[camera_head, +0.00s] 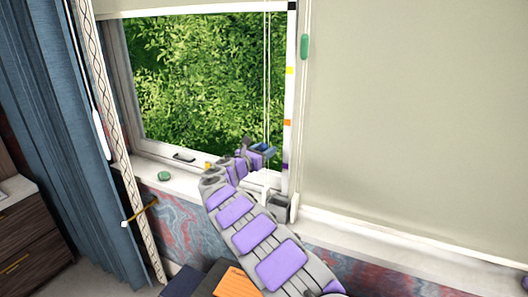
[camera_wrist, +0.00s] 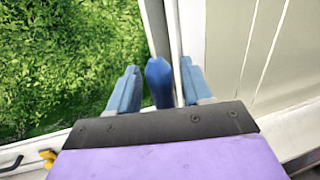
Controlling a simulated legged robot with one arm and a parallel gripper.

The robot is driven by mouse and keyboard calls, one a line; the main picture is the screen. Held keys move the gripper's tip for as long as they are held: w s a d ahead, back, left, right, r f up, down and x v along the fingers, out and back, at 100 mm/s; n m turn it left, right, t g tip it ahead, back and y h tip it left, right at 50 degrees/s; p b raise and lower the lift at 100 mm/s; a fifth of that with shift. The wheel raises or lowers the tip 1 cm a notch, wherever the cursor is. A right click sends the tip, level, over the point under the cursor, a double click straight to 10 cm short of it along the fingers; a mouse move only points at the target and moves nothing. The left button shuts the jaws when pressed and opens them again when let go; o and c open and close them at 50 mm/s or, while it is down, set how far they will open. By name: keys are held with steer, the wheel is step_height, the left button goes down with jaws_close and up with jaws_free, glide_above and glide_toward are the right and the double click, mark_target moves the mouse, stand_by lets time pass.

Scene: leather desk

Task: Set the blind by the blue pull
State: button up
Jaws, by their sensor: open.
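The blue pull (camera_wrist: 158,82) hangs between the two blue fingers of my gripper (camera_wrist: 160,90) in the wrist view. The fingers stand open, one on each side, and I see a gap on both sides of the pull. In the head view my gripper (camera_head: 262,152) is at the lower right of the window, at the bottom of two thin white cords (camera_head: 267,80). There the pull is hard to tell from the fingers. The left blind (camera_head: 190,6) is rolled high, with its lower edge near the top of the window.
A white strip (camera_head: 291,100) with black, yellow, orange and purple marks stands right of the cords. A green pull (camera_head: 304,46) hangs by the lowered right blind (camera_head: 415,110). A green disc (camera_head: 164,176) lies on the sill. A blue curtain (camera_head: 50,110) hangs left.

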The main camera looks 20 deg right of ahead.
steer(key=shift+c, duration=0.2)
jaws_close()
stand_by(0.4)
